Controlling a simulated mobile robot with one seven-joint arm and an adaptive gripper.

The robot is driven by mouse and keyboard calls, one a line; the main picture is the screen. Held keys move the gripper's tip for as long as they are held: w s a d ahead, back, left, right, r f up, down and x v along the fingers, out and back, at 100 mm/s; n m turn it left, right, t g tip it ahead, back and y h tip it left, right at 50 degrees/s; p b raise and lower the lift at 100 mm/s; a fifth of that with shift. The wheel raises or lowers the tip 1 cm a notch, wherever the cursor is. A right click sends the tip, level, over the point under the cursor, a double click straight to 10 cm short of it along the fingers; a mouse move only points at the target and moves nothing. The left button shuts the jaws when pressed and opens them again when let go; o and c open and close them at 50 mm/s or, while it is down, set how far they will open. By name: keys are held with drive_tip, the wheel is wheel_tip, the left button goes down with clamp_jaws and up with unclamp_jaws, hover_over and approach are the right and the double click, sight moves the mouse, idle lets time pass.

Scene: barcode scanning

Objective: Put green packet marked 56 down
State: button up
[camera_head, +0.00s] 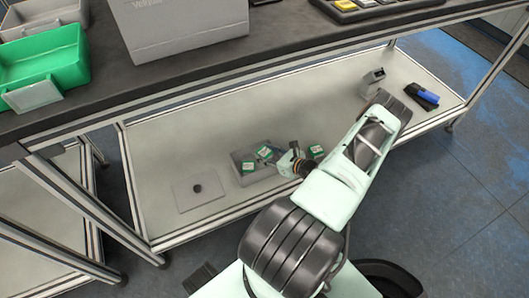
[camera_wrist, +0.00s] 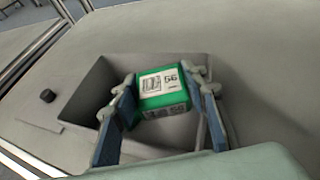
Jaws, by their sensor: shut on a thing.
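The green packet marked 56 (camera_wrist: 163,92) is between the two blue-padded fingers of my gripper (camera_wrist: 164,110) in the wrist view. Its white label with the number faces up toward the camera. The packet is over an open grey bin (camera_wrist: 88,92); whether it touches the bin floor I cannot tell. In the head view, my gripper (camera_head: 284,160) is low over the lower shelf, at the right of the grey bin (camera_head: 240,158). Green packets show on either side of my gripper there, their numbers too small to read.
A flat grey plate with a black knob (camera_head: 197,187) lies left of the bin on the lower shelf (camera_head: 160,150). A small grey device (camera_head: 373,77) and a blue-black object (camera_head: 421,95) are at the shelf's right. The upper tabletop (camera_head: 100,105) overhangs the back, with a green bin (camera_head: 45,62).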

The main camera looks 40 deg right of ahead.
drive_tip(key=shift+f, duration=0.3)
drive_tip(key=o, duration=1)
drive_tip(key=shift+r+p, duration=0.4)
drive_tip(key=shift+r, duration=0.15)
drive_tip(key=p+v, duration=0.3)
drive_tip(key=v, duration=0.9)
